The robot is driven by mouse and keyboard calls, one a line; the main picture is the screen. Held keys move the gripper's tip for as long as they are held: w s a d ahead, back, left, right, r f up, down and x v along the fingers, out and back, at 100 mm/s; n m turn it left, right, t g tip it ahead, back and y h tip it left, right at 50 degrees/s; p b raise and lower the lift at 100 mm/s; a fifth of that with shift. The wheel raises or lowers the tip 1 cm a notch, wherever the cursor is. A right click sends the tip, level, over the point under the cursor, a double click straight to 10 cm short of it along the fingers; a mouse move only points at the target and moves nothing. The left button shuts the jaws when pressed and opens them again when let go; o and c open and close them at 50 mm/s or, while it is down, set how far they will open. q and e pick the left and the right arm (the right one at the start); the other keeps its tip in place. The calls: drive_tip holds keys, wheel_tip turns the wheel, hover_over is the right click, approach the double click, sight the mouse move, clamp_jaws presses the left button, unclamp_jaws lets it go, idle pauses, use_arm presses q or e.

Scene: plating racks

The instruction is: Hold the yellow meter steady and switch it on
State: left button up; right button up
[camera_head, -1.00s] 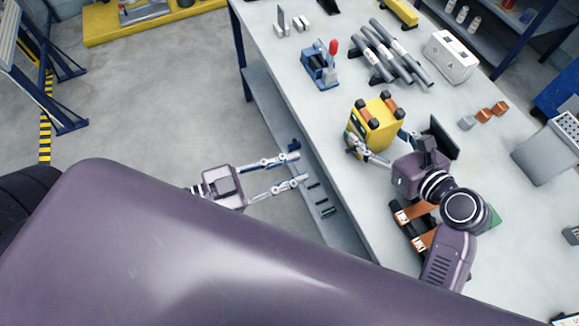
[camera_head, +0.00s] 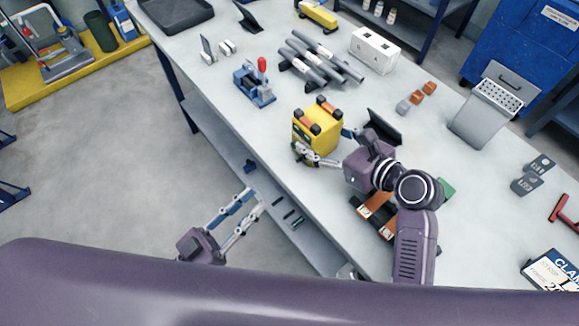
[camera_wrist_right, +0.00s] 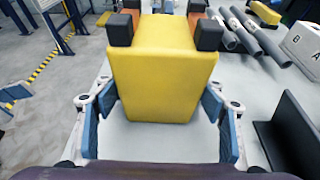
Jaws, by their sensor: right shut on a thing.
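The yellow meter (camera_head: 314,133), a box with dark and orange corner parts, stands on the grey workbench. My right gripper (camera_head: 322,145) has its fingers on either side of the meter and is shut on it. In the right wrist view the meter (camera_wrist_right: 163,80) fills the middle, with the blue finger pads of the right gripper (camera_wrist_right: 163,103) against its two sides. The meter's switch cannot be made out. My left gripper (camera_head: 250,203) is open and empty, its two fingers apart, off the bench's near edge and away from the meter.
A blue fixture with a red knob (camera_head: 255,82) and grey pipes (camera_head: 318,62) lie beyond the meter. A black upright plate (camera_head: 383,127) stands right of it. Orange and black clamps (camera_head: 377,210) lie near my right arm. The bench's near edge (camera_head: 250,178) separates my left gripper from the top.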

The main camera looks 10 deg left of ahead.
sight(288, 178)
use_arm(q)
drive_tip(key=shift+n+t, duration=0.6)
drive_tip(key=shift+t, duration=0.1)
drive_tip(key=w+d, duration=0.2)
drive_tip(key=w, duration=0.1)
drive_tip(key=w+d, duration=0.5)
drive_tip(key=w, duration=0.1)
drive_tip(key=shift+d, duration=0.15)
drive_tip(key=shift+w+d+r, duration=0.2)
drive_tip(key=shift+w+d, duration=0.15)
drive_tip(key=shift+w, duration=0.05)
drive_tip(key=shift+c, duration=0.5)
clamp_jaws()
